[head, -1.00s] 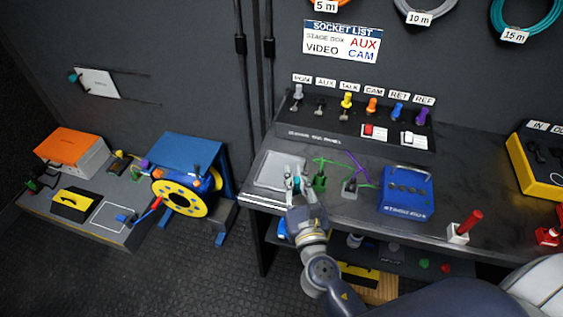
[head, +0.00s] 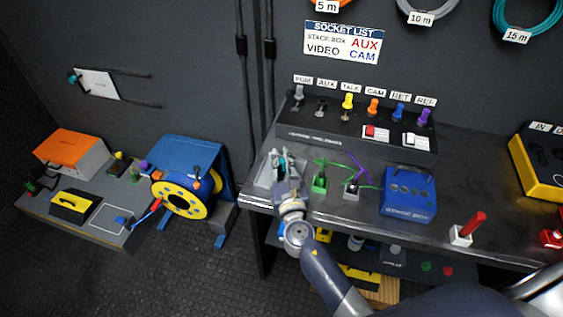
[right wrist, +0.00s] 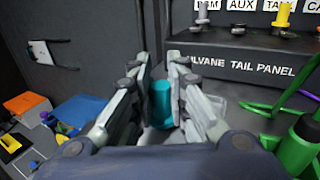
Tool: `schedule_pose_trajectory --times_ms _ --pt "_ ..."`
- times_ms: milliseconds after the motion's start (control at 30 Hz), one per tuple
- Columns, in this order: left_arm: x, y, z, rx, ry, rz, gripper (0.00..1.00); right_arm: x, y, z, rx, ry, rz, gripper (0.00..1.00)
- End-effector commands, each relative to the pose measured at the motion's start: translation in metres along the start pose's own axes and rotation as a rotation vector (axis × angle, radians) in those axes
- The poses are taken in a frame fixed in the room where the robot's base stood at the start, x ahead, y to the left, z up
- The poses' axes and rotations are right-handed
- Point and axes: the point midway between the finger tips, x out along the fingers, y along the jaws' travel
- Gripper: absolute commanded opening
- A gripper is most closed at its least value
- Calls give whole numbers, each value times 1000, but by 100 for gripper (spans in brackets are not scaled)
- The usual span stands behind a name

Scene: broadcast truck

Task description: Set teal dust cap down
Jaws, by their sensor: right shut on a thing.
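The teal dust cap (right wrist: 161,103) stands upright between the fingers of my right gripper (right wrist: 159,75) in the right wrist view. The right gripper is shut on it. In the head view the right gripper (head: 281,158) is at the left end of the bench, over the light grey tray (head: 264,172), and hides much of that tray. I cannot tell whether the cap's underside touches the tray. My left gripper is not in view.
The tail panel (head: 330,137) with its row of coloured plugs stands behind the gripper. The blue stage box (head: 408,195) is farther right.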

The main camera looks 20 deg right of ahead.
Motion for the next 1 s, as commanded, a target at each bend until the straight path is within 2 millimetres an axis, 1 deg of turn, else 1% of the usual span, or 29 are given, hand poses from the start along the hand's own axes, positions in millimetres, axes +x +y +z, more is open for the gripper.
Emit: schedule_pose_trajectory --times_ms 133,267,300,367,667,800,867,1000 --pt "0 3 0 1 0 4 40 0 0 1 0 -1 0 0" --pt "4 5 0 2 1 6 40 0 0 -4 0 -1 1 0" --pt "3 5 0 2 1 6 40 0 0 -2 0 -1 1 21" --pt "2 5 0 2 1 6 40 0 0 -2 0 0 1 35" --pt "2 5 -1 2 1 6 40 0 0 -2 0 0 0 35" --pt "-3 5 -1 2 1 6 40 0 0 4 1 -1 0 35" --pt "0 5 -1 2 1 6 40 -8 0 0 0 1 1 35" --pt "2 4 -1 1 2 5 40 -33 0 0 0 2 2 35"
